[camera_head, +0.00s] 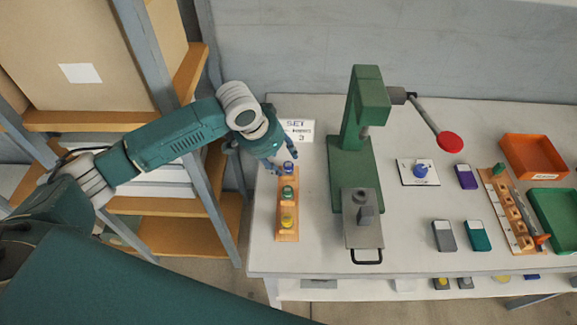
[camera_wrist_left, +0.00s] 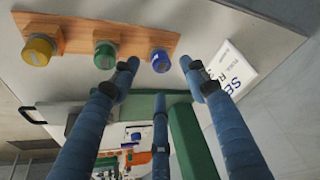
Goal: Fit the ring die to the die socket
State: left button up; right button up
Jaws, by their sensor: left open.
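A wooden rack (camera_head: 290,237) on the table's left side bears a blue (camera_head: 289,167), a green (camera_head: 287,192) and a yellow (camera_head: 287,220) die piece in a row. I cannot tell which is the ring die. My left gripper (camera_head: 275,164) is open and empty over the rack's far end, close to the blue piece. In the left wrist view, the blue piece (camera_wrist_left: 161,61) shows between the spread fingers (camera_wrist_left: 155,72), apparently untouched. The green press (camera_head: 366,100) stands right of the rack. Its grey plate (camera_head: 363,236) carries a dark block (camera_head: 366,214), perhaps the die socket. My right gripper is not in view.
A "SET" sign (camera_head: 297,130) stands just behind the gripper. The press lever with a red knob (camera_head: 450,142) reaches right. Further right are a blue-knobbed piece on a white plate (camera_head: 405,173), small boxes, a wooden holder and an orange bin (camera_head: 533,154). A shelf stands left.

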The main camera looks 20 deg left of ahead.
aim_at(288, 165)
pick_arm(q)
jog(key=x, duration=0.1)
jog(key=p+x, duration=0.1)
jog(key=x, duration=0.1)
jog(key=p+x, duration=0.1)
jog(key=shift+w+d, duration=0.15)
jog(key=shift+w, duration=0.15)
jog(key=shift+w+d+f, duration=0.1)
jog(key=shift+f, duration=0.45)
jog(key=shift+w, duration=0.1)
grip_shut()
